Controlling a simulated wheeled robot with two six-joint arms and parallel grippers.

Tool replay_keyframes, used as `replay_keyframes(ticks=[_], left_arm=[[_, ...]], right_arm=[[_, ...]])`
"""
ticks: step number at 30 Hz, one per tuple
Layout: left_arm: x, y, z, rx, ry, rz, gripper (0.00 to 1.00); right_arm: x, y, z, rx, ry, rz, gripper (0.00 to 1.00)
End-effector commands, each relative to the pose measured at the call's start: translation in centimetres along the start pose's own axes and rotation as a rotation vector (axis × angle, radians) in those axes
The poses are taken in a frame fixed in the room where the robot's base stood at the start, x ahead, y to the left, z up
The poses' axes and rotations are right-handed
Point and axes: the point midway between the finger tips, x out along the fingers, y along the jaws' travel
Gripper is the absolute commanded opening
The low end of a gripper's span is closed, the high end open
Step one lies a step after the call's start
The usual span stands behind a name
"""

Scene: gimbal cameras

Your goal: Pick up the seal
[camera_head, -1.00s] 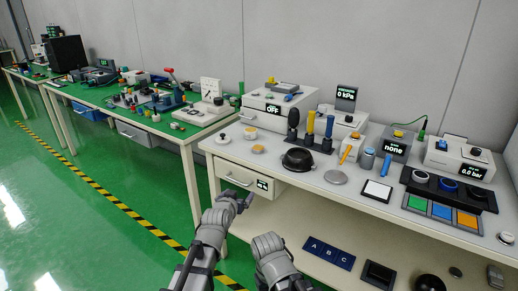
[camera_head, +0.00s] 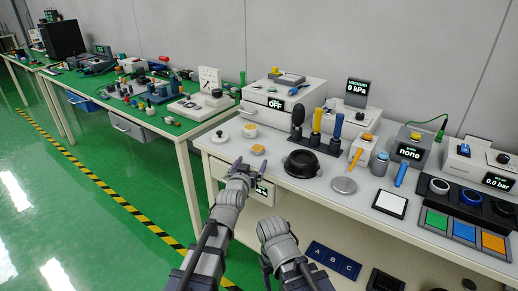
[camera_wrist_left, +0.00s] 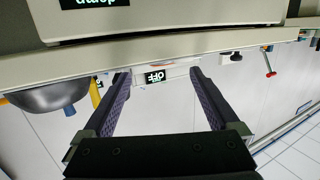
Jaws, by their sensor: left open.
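Ring-shaped pieces sit in a black holder at the right of the near bench in the head view: a pale-rimmed ring (camera_head: 439,186), a blue ring (camera_head: 469,195) and a dark ring (camera_head: 502,208). A small tan disc (camera_head: 257,149) lies near the bench's left end. I cannot tell which piece is the seal. My left gripper (camera_head: 251,162) is open and empty at the bench's front edge, near the tan disc; its spread fingers also show in the left wrist view (camera_wrist_left: 157,74). My right arm is low at the front; its gripper's fingers cannot be made out.
Green floor is free at left.

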Motion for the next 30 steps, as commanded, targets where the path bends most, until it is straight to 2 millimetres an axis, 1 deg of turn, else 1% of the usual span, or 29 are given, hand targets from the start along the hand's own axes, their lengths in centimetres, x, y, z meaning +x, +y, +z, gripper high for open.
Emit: replay_keyframes(ticks=[2, 5, 9, 11, 17, 20, 24, 27, 30], left_arm=[[0.0, 0.0, 0.0, 0.0, 0.0, 0.0, 0.94], [0.6, 0.0, 0.0, 0.0, 0.0, 0.0, 0.94], [2.2, 0.0, 0.0, 0.001, 0.0, 0.0, 0.94], [2.7, 0.0, -0.1, 0.001, 0.0, 0.0, 0.94], [3.0, 0.0, -0.2, 0.001, -0.001, 0.0, 0.94], [4.0, 0.0, -0.5, 0.001, -0.001, 0.0, 0.94], [6.0, -0.1, -1.0, 0.001, -0.001, 0.0, 0.94], [7.5, -0.1, -0.8, 0.001, -0.001, 0.0, 0.94], [8.0, -0.1, -0.8, 0.001, -0.001, 0.0, 0.94]], right_arm=[[0.0, 0.0, 0.0, 0.0, 0.0, 0.0, 0.66], [0.1, 0.0, 0.0, 0.0, 0.0, 0.0, 0.66], [0.3, 0.0, 0.0, 0.0, 0.0, 0.0, 0.66], [0.3, 0.0, 0.0, 0.0, 0.0, 0.0, 0.66], [0.2, 0.0, 0.0, 0.0, 0.0, 0.0, 0.66], [0.1, 0.0, 0.0, 0.0, 0.0, 0.0, 0.66], [-0.1, 0.0, 0.0, 0.0, 0.0, 0.0, 0.66], [0.3, 0.0, 0.0, 0.0, 0.0, 0.0, 0.66], [0.3, 0.0, 0.0, 0.0, 0.0, 0.0, 0.66]])
